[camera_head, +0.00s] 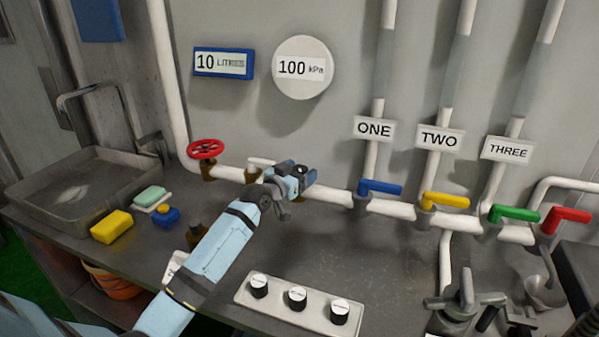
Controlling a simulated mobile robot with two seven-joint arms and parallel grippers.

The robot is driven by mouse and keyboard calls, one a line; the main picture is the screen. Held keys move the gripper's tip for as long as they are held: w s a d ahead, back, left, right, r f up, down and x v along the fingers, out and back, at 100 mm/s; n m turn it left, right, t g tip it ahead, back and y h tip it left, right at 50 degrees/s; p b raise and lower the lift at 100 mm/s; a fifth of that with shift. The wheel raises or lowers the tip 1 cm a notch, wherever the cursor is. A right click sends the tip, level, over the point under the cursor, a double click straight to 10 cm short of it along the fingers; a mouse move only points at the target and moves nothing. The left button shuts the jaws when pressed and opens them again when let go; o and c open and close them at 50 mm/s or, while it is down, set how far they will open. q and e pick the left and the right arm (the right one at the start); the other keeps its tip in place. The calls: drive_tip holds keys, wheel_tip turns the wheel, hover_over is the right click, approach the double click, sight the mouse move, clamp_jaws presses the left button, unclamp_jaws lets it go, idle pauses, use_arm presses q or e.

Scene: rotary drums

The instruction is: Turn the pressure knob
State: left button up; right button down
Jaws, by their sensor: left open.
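A white panel (247,297) with three black knobs lies on the front of the counter: a left knob (259,286), a middle knob (297,298) and a right knob (340,311). Their white top labels are too small to read, so I cannot tell which one is the pressure knob. My left gripper (303,174) is open, over the white pipe behind the panel and apart from the knobs. It hides part of the pipe. My right gripper is not in view.
A red wheel valve (206,149) is left of my gripper. Blue (380,187), yellow (446,200), green (515,214) and red (566,217) levers line the pipe to the right. A yellow sponge (111,227) lies near the sink (75,190).

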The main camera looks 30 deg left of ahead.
use_arm(q)
drive_tip(key=s+a, duration=0.1)
drive_tip(key=s, duration=1.2)
drive_tip(key=shift+s+a, duration=0.15)
drive_tip(key=shift+s, duration=0.25)
